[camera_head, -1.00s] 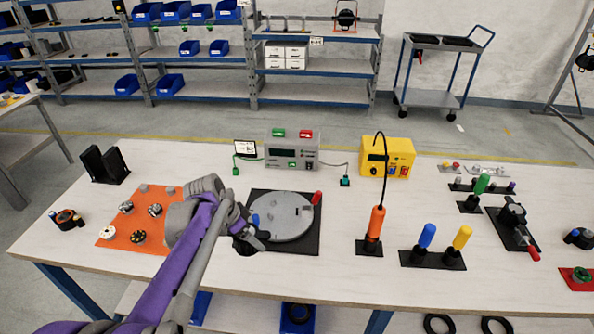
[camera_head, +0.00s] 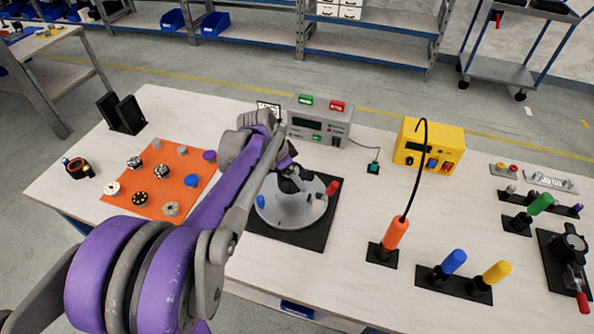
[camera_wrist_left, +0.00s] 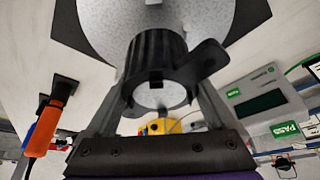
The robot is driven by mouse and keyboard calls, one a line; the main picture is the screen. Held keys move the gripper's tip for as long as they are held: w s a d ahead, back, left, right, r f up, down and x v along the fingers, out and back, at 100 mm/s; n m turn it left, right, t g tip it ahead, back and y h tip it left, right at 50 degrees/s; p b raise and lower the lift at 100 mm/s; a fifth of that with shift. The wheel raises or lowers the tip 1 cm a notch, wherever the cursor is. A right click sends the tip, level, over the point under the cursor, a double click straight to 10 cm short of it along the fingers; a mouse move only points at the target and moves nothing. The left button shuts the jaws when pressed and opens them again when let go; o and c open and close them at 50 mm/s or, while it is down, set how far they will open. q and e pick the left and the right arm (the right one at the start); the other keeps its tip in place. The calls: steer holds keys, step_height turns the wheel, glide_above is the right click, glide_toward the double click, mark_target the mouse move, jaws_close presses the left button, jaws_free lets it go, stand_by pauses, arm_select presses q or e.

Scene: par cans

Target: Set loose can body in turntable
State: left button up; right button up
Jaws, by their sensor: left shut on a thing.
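The turntable is a grey disc (camera_head: 300,212) on a black square plate (camera_head: 322,232), with a blue knob at its left and a red handle at its right. My left gripper (camera_head: 289,180) is over the disc. In the left wrist view the gripper (camera_wrist_left: 160,100) is shut on the can body (camera_wrist_left: 155,55), a black ribbed cylinder with a side lug and a pale round end. The grey disc (camera_wrist_left: 95,20) shows just behind it. The can body looks close to the disc; I cannot tell whether they touch. In the head view my arm hides most of it.
An orange mat (camera_head: 160,205) with several small parts lies at the left. Behind the turntable stands a grey control box (camera_head: 318,122). A yellow box (camera_head: 428,150), an orange-handled tool (camera_head: 392,238) and blue and yellow handles stand to the right.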

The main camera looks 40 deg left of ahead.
arm_select(q)
steer(key=shift+f+b, duration=1.1)
steer(key=shift+f, duration=0.5)
steer(key=shift+f+b, duration=0.55)
steer(key=shift+f, duration=0.35)
jaws_close()
jaws_free()
jaws_close()
steer(key=o, duration=1.6)
jaws_free()
steer(key=shift+c, duration=0.2)
